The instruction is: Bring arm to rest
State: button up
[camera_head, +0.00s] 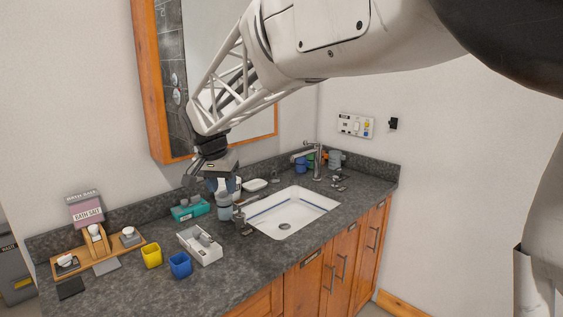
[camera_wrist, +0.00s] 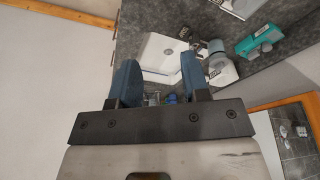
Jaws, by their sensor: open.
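My arm reaches in from the upper right of the head view, with my gripper (camera_head: 200,181) above the back of the dark stone counter (camera_head: 125,291). Beyond the fingertips, the white sink (camera_wrist: 160,52) and the teal holder (camera_wrist: 259,40) show. Part of the counter back is hidden behind my gripper.
A white tray (camera_head: 202,252), yellow cup (camera_head: 151,255), blue cup (camera_head: 180,265) and wooden tray (camera_head: 100,265) stand on the left. The sink (camera_head: 290,215) and faucet (camera_head: 318,162) are at right. The mirror (camera_head: 300,112) is close behind my arm.

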jog(key=s+d+n, duration=0.1)
jog(key=s+d, duration=0.6)
jog(key=d, duration=0.4)
jog(key=s+d, duration=0.8)
jog(key=d, duration=0.2)
jog(key=s+d+f, duration=0.3)
jog(key=s+d, duration=0.1)
jog(key=s, duration=0.3)
jog(key=s+d+f+n, duration=0.1)
jog(key=s+d+f, duration=0.1)
jog(key=s+d, duration=0.2)
jog(key=s+d+f+y, duration=0.1)
jog(key=s+d+f, duration=0.2)
jog(key=s, duration=0.6)
jog(key=shift+s+d+f, duration=0.35)
jog(key=shift+s+d, duration=0.05)
jog(key=shift+d, duration=0.45)
